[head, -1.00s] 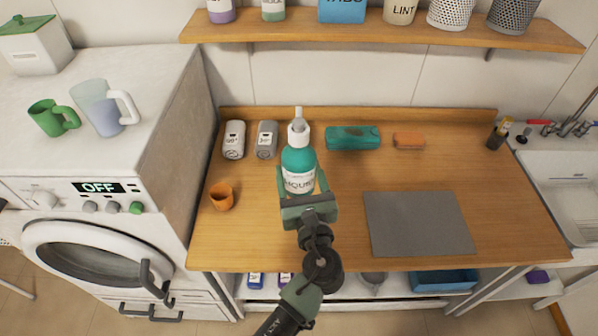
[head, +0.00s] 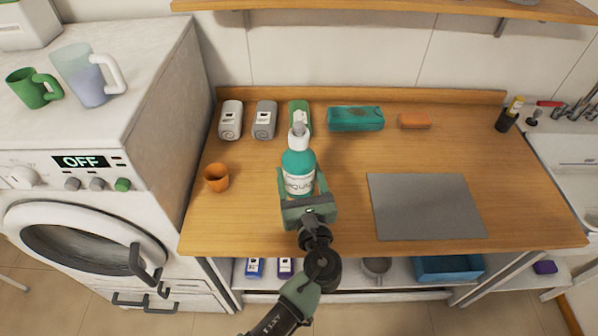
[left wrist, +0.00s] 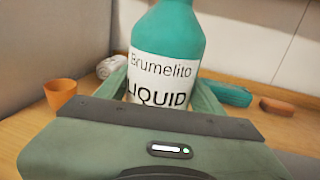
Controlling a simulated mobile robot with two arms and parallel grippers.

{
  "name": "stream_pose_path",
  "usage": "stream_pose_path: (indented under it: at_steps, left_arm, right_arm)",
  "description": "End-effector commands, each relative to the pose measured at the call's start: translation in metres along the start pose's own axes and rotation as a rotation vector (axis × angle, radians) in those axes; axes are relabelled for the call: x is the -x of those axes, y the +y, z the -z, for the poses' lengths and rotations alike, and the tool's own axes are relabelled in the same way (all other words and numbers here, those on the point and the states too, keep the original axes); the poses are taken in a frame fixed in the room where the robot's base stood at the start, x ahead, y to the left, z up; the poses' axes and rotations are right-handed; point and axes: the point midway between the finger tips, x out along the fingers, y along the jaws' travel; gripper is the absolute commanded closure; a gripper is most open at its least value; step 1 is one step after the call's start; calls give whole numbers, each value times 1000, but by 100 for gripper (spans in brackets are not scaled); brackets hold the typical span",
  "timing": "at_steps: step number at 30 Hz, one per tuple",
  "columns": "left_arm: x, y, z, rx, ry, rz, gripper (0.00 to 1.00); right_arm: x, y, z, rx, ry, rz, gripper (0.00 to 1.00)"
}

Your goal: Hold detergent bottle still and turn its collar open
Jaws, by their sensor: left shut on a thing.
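The teal detergent bottle (head: 298,163) has a white label, a white collar (head: 299,140) and a pale nozzle on top. It looks upright over the front part of the wooden counter. My left gripper (head: 299,184) is shut on its lower body, one finger on each side. The bottle's base is hidden behind the gripper, so I cannot tell whether it touches the counter. In the left wrist view the bottle (left wrist: 172,30) stands between the fingers, with its label facing me and its collar out of frame. My right gripper is not in view.
An orange cup (head: 216,178) stands left of the bottle. A grey mat (head: 425,207) lies right. The washer (head: 85,175) stands at left.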

Motion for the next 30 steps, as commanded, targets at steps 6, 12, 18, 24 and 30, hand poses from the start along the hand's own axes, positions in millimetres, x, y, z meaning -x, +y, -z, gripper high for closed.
stream_pose_path:
  at_steps: [6, 12, 18, 24, 30]
  left_arm:
    - [0, 0, 22, 1, -4, 0, 100]
    - [0, 0, 41, 1, -4, 0, 100]
    - [0, 0, 60, 1, -4, 0, 100]
    - [0, 0, 78, 1, -4, 0, 100]
    - [0, 0, 91, 1, -4, 0, 100]
  right_arm:
    - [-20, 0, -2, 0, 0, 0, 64]
    - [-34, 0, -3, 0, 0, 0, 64]
    - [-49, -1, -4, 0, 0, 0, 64]
    - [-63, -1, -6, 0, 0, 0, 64]
    - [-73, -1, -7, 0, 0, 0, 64]
